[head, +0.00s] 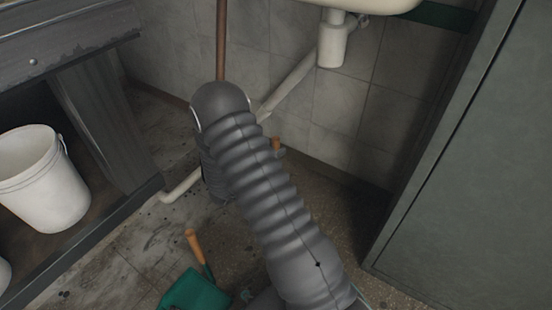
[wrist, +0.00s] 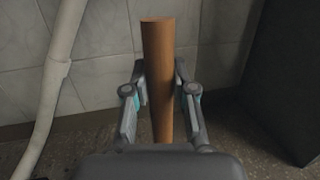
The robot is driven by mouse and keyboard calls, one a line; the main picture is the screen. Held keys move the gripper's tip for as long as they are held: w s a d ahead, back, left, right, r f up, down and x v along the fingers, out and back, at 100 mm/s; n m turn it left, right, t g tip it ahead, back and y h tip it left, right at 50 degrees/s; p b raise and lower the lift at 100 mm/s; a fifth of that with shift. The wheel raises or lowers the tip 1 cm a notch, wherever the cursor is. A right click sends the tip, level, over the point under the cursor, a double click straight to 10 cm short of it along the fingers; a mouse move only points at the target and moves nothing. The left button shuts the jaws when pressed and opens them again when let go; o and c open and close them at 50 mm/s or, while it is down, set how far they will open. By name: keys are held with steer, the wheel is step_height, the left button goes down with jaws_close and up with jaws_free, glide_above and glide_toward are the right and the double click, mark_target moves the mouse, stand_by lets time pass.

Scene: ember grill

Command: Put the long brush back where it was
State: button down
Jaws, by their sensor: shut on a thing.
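The long brush shows in the wrist view as a round wooden handle (wrist: 158,60), close to upright with its top end free. My gripper (wrist: 160,100) is shut on this handle, one finger on each side. The brush's lower end is hidden behind the gripper body. In the head view my arm hides most of the gripper; a short orange-brown stub (head: 276,144) shows just right of the arm, probably the handle's top. Where the brush's lower end is, I cannot tell.
A green dustpan (head: 195,290) with an orange handle lies on the floor. A brown upright rod (head: 221,40) stands behind my arm. A pale drainpipe (head: 290,82) runs below the sink (head: 370,4). A dark cabinet (head: 475,170) stands right, a white bucket (head: 42,180) left.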

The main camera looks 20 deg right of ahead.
steer(key=shift+f, duration=1.55)
steer(key=c, duration=1)
jaws_free()
steer(key=shift+o, duration=0.2)
